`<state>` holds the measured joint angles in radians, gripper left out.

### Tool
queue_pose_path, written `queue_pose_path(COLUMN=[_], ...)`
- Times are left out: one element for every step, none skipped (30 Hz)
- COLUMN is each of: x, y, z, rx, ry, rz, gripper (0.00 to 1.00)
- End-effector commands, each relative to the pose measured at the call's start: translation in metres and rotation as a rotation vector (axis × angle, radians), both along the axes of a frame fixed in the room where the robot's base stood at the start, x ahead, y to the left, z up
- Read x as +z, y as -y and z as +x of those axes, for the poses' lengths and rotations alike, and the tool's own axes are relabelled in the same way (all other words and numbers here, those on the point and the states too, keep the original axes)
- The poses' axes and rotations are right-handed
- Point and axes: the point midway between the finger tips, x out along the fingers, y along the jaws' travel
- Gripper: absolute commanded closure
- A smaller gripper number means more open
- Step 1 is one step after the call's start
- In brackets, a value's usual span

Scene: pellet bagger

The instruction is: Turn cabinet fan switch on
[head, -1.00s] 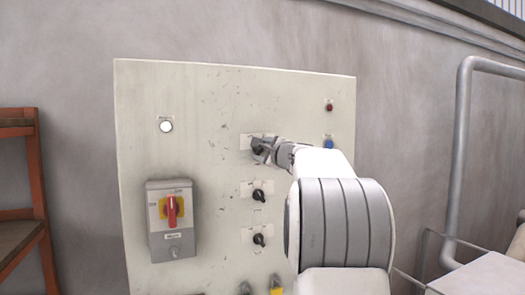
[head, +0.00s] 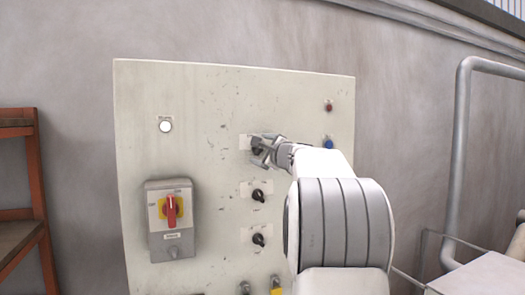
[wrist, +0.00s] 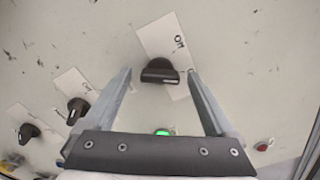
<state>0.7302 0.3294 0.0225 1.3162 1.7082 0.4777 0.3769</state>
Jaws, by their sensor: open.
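The panel (head: 215,110) carries a column of three black rotary switches. My gripper (head: 262,151) is at the top switch (head: 257,146), which it partly covers in the head view. In the wrist view the switch knob (wrist: 160,72) sits between the tips of my open gripper (wrist: 158,76), with a gap on each side. Its pointer mark is at the right end of the knob. A white label behind it bears a short word that I cannot read surely. The middle switch (head: 258,195) and bottom switch (head: 258,239) are below; their names are too small to read.
A grey box with a red and yellow rotary handle (head: 171,209) is at the panel's lower left, under a white round lamp (head: 166,126). A red button (head: 329,106) and a blue button (head: 328,143) are at the right. The wrist view shows a lit green lamp (wrist: 161,132).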

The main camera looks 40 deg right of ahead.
Motion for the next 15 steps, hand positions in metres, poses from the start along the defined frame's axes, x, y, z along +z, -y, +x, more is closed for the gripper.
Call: queue_pose_path(x=[0.0,0.0,0.0,0.0,-0.001,-0.001,-0.001,-0.001,-0.002,-0.002,-0.002,-0.002,-0.002,-0.002,-0.002], y=[0.0,0.0,-0.001,-0.001,-0.001,-0.002,-0.003,-0.004,-0.005,-0.007,-0.008,-0.01,-0.011,-0.013,-0.015], z=[0.0,-0.001,-0.002,-0.004,-0.006,-0.01,-0.014,-0.018,-0.024,-0.03,-0.035,-0.043,-0.049,-0.055,-0.063], rx=[0.0,0.0,-0.001,-0.001,-0.001,-0.001,-0.002,-0.002,-0.003,-0.002,-0.002,-0.002,-0.003,-0.002,-0.002], ry=[0.0,0.0,0.001,0.001,0.001,0.0,0.001,0.001,0.0,0.001,0.0,0.001,0.001,0.001,0.002], rz=[-0.001,-0.001,-0.001,-0.001,-0.001,-0.001,-0.002,-0.002,-0.002,-0.003,-0.003,-0.003,-0.003,-0.003,-0.002], gripper=[0.1,0.1,0.1,0.1,0.1,0.1,0.1,0.1,0.1,0.1,0.1,0.1,0.1,0.1,0.1])
